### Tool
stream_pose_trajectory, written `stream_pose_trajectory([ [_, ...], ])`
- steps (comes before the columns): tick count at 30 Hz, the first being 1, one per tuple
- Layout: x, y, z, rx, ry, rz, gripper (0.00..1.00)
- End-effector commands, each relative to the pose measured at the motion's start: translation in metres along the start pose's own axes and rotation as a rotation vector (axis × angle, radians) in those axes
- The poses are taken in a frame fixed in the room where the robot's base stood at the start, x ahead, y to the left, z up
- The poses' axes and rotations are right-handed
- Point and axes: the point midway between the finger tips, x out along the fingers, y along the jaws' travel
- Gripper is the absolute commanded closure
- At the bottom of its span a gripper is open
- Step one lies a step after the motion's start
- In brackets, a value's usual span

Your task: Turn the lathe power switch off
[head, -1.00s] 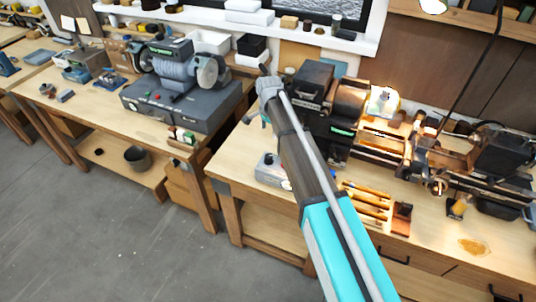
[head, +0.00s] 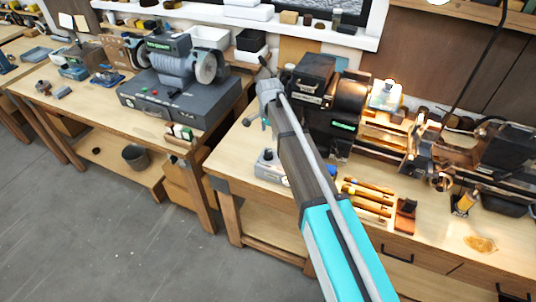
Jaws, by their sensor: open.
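The lathe (head: 350,100) stands on the right-hand bench, with a dark headstock at its left end and a bed running right. My gripper (head: 263,88) is at the far end of my arm, in front of the headstock's left end, and it is open and empty. The arm hides part of the headstock's front. A small grey box with a knob on top (head: 268,160) sits on the bench below my gripper, partly behind my arm. I cannot tell from this view whether it is the power switch, or how the switch is set.
A grey bench grinder (head: 180,85) stands on the left bench. Wooden-handled tools (head: 367,198) lie in a rack right of my arm. A brown block (head: 404,214) and a small yellow bottle (head: 466,202) stand farther right.

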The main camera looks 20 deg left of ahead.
Motion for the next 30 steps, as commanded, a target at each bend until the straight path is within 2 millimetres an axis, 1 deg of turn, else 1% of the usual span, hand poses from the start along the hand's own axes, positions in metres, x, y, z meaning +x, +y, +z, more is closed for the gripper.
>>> stream_pose_trajectory([
  [1,0.008,0.0,0.0,0.0,0.0,0.0,0.19],
  [30,0.082,0.0,0.001,-0.001,0.0,0.0,0.19],
])
